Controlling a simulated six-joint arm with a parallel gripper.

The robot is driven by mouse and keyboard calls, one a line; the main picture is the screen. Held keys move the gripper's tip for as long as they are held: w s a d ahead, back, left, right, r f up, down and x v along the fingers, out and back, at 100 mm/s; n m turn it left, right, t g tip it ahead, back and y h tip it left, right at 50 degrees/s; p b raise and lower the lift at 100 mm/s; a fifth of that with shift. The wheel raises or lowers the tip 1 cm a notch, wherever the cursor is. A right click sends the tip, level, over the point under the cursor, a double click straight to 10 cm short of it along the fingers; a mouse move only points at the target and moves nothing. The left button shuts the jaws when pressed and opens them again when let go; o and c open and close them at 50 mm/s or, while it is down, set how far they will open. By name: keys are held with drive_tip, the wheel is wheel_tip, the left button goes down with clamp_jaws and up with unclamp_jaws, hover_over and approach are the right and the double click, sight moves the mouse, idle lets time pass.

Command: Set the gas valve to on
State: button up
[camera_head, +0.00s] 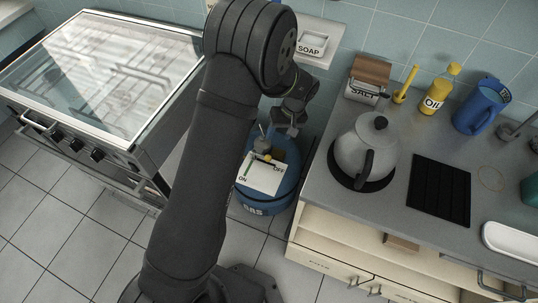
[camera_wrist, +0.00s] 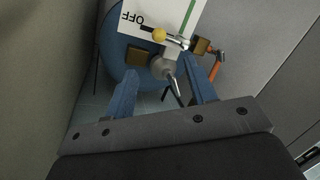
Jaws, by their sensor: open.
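A blue gas cylinder (camera_head: 265,196) stands on the floor between the stove and the counter. A white plate (camera_head: 262,178) on it reads ON at the lower left and OFF at the upper right. In the wrist view the lever's dark end points toward the OFF side. My gripper (camera_wrist: 163,88) is open and empty, its blue fingers spread on either side of the valve in the picture. In the head view my gripper (camera_head: 291,127) is above and right of the valve; contact cannot be seen.
A glass-topped stove (camera_head: 100,75) is left. The counter (camera_head: 400,215) is close on the right, with a kettle (camera_head: 366,147). An orange hose part (camera_wrist: 216,66) is by the valve.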

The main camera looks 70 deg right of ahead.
sight(269, 156)
drive_tip(key=x, duration=1.3)
drive_tip(key=shift+a+f, duration=0.1)
drive_tip(key=shift+f, duration=0.05)
clamp_jaws()
